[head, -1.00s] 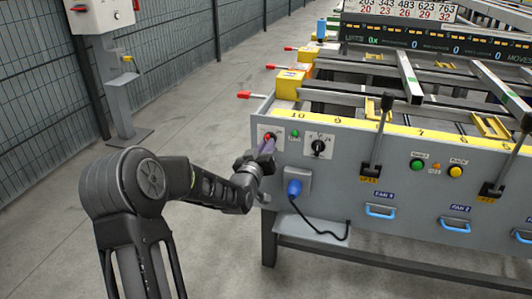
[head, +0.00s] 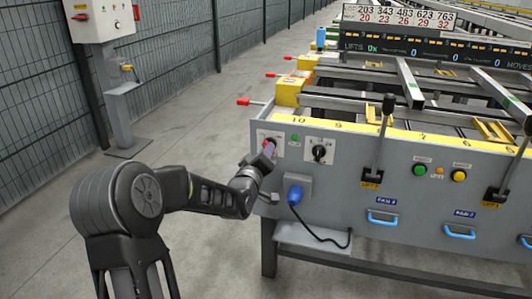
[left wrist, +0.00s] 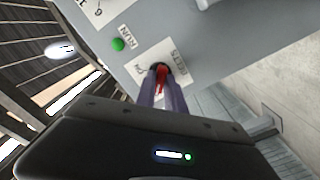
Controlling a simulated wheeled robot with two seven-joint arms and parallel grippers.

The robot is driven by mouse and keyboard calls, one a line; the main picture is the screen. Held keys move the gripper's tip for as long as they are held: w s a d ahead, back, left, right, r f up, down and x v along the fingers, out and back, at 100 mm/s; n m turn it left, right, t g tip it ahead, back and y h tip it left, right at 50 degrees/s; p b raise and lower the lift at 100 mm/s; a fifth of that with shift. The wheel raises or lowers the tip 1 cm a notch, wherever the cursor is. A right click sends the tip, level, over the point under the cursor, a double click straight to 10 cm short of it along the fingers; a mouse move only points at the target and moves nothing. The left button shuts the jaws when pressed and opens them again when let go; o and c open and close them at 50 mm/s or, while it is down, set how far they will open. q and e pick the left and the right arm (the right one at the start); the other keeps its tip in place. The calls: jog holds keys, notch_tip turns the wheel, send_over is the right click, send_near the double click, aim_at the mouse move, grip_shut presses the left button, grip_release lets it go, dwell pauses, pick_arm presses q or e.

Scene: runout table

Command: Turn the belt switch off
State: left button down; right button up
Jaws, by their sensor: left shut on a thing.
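The belt switch (left wrist: 161,75) is a red handle on a dark round base, on a white plate lettered "BELTS" in the left wrist view. My left gripper (left wrist: 162,84) is shut on its red handle, with one finger on each side. In the head view my left gripper (head: 266,157) is at the upper left corner of the grey panel (head: 345,190) and covers most of the switch. The exact angle of the handle is hard to tell. My right gripper is not in view.
Right of the switch are a green lamp (head: 294,138) marked RUN and a black rotary knob (head: 319,153). Black levers (head: 381,140) stand farther right.

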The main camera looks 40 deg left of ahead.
pick_arm(q)
jog(key=c, duration=1.4)
grip_release()
jog(key=shift+c, duration=0.2)
jog(key=p+v, duration=0.1)
jog(key=v, duration=0.6)
jog(key=shift+s, duration=0.4)
jog(key=shift+d, duration=0.1)
